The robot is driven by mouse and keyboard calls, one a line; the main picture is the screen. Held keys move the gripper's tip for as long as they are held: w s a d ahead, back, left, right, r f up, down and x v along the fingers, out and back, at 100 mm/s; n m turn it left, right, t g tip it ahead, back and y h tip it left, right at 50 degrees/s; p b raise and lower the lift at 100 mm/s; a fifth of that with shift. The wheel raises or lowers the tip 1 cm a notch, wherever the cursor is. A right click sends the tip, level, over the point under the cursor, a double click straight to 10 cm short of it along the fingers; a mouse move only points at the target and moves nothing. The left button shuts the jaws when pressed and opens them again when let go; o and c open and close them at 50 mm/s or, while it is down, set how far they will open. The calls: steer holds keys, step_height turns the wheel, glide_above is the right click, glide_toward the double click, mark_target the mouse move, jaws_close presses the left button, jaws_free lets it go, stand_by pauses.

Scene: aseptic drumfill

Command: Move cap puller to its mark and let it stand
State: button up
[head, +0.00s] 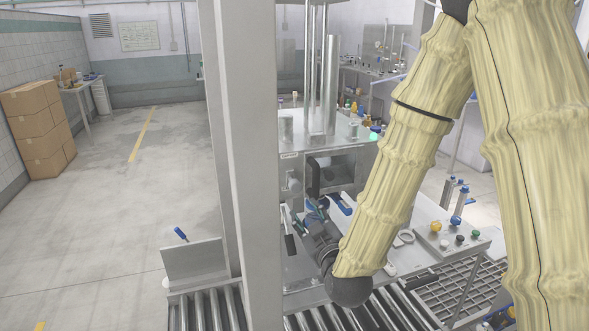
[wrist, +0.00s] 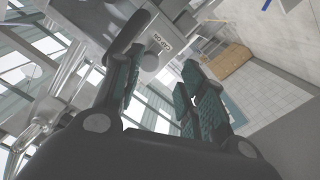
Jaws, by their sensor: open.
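My gripper (head: 316,207) is in front of the metal filling station (head: 330,155), low beside its front face. In the wrist view its two dark green finger pads (wrist: 160,92) stand apart, with nothing held between them. A grey round knob (wrist: 151,62) on a labelled metal box (wrist: 165,28) shows beyond the gap, and a dark rounded bar (wrist: 128,35) lies by the left finger. A blue handle (head: 340,204) shows just right of the gripper in the head view. I cannot tell which item is the cap puller, and its mark is not discernible; my arm hides part of the station.
Roller conveyors (head: 205,308) run along the front. A steel post (head: 240,150) stands left of the station. A small plate with coloured knobs (head: 452,240) lies at right, near a floor-like grating (head: 455,285). Cardboard boxes (head: 38,125) stand far left; the floor there is clear.

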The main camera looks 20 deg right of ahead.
mark_target(297, 189)
steer(key=w+p, duration=0.1)
steer(key=w, duration=0.2)
steer(key=w+r+p, duration=0.1)
steer(key=w, duration=0.3)
steer(key=w+r+p, duration=0.1)
steer(key=w+p, duration=0.1)
steer(key=w, duration=0.2)
steer(key=shift+w+r, duration=0.1)
steer(key=shift+r, duration=0.05)
jaws_close()
